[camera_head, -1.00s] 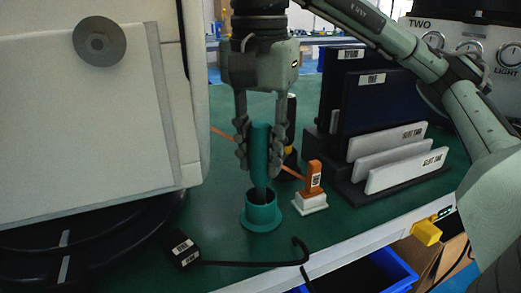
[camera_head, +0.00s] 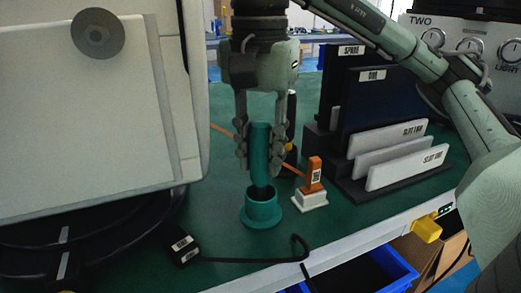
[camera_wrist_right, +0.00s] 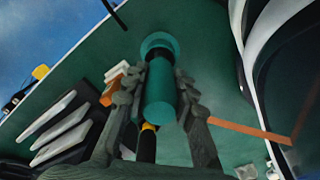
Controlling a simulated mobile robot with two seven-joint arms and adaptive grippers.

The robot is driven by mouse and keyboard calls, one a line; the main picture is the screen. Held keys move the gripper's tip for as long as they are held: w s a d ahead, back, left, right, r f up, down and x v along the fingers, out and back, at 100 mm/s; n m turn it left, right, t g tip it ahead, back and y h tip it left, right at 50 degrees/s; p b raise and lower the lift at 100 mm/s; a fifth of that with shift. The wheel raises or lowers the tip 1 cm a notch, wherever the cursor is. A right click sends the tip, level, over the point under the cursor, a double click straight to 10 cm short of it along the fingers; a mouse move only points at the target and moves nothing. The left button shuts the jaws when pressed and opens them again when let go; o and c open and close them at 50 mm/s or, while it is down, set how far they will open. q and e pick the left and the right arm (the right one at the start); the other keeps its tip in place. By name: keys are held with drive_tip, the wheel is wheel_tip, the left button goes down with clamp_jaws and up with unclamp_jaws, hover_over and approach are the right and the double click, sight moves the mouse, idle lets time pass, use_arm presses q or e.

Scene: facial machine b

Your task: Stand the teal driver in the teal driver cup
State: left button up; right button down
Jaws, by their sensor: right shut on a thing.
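The teal driver (camera_head: 260,155) is held upright in my right gripper (camera_head: 260,150), which is shut on it with a finger on each side. Its lower tip is over the mouth of the teal driver cup (camera_head: 262,214), at about rim height; I cannot tell whether it is inside the rim. The cup stands on the green table. In the right wrist view the driver (camera_wrist_right: 161,95) lies between the fingertips (camera_wrist_right: 160,105), with the cup's round rim (camera_wrist_right: 158,40) beyond it. My left gripper is not in view.
An orange tool in a white base (camera_head: 311,199) stands just right of the cup. A black cable (camera_head: 250,261) lies in front. A slotted rack (camera_head: 400,178) is to the right, and a large white panel (camera_head: 90,120) is on the left. A dark yellow-banded object stands behind the gripper.

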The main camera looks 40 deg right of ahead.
drive_tip(key=c, duration=1.1)
unclamp_jaws()
drive_tip(key=shift+c, duration=0.2)
drive_tip(key=shift+r, duration=0.1)
wheel_tip(320, 180, up, 12)
drive_tip(key=shift+f, duration=0.1)
